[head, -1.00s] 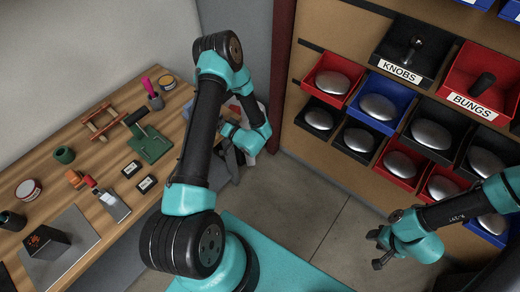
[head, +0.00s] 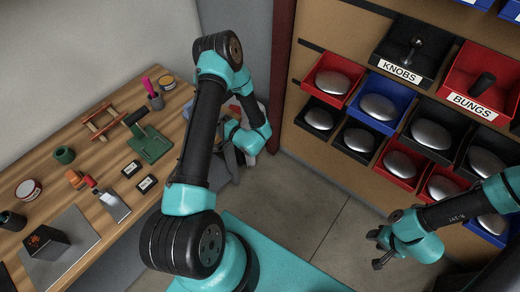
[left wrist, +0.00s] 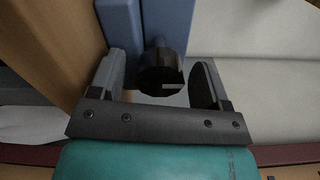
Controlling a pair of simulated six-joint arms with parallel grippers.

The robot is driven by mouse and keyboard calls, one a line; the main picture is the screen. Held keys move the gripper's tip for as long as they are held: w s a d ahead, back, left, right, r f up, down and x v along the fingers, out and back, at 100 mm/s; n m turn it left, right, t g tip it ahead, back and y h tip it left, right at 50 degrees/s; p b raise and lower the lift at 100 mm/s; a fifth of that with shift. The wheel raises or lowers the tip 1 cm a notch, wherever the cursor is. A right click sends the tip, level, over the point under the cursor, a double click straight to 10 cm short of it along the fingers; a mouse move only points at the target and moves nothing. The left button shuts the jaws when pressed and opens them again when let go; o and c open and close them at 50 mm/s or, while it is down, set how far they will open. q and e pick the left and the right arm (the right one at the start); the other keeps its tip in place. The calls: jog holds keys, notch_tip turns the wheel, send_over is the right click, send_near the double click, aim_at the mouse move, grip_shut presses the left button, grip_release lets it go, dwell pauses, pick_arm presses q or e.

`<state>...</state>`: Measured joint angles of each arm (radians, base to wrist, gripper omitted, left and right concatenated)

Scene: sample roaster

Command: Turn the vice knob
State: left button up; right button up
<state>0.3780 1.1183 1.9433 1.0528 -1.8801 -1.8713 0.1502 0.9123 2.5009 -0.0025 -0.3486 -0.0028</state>
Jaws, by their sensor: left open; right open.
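The vice knob (left wrist: 160,72) is a black, faceted knob in the left wrist view, standing out from a blue vice body (left wrist: 122,24). My left gripper (left wrist: 156,82) is open, with one finger on each side of the knob. A gap shows between the knob and each finger, and the gripper holds nothing. In the head view my left arm hides most of the vice, and the knob cannot be made out. My right gripper (head: 377,249) is open and empty, in front of the bin rack at the lower right.
A wooden bench (head: 100,160) at the left carries several tools, jars and a metal plate (head: 70,250). A rack of bins with knobs and bungs stands at the right, including a black bin (head: 398,68). The floor (head: 315,210) between them is clear.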

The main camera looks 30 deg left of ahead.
pick_arm(q)
jog(key=m, duration=0.3)
jog(key=shift+m, duration=0.4)
jog(key=m, duration=0.3)
jog(key=shift+m, duration=0.4)
jog(key=shift+d+m, duration=0.3)
jog(key=s+d, duration=0.2)
jog(key=d, duration=1.5)
jog(key=w+d+f+n+t+h, duration=0.1)
jog(key=w+f+n+t+h, duration=0.1)
jog(key=h, duration=0.4)
jog(key=w+f+n+t+h, duration=0.1)
jog(key=f+n+t+h, duration=0.1)
jog(key=f+n+h, duration=0.3)
jog(key=shift+w+d+f+n+t+h, duration=0.2)
jog(key=shift+w+d+n+t+h, duration=0.25)
jog(key=shift+h, duration=0.45)
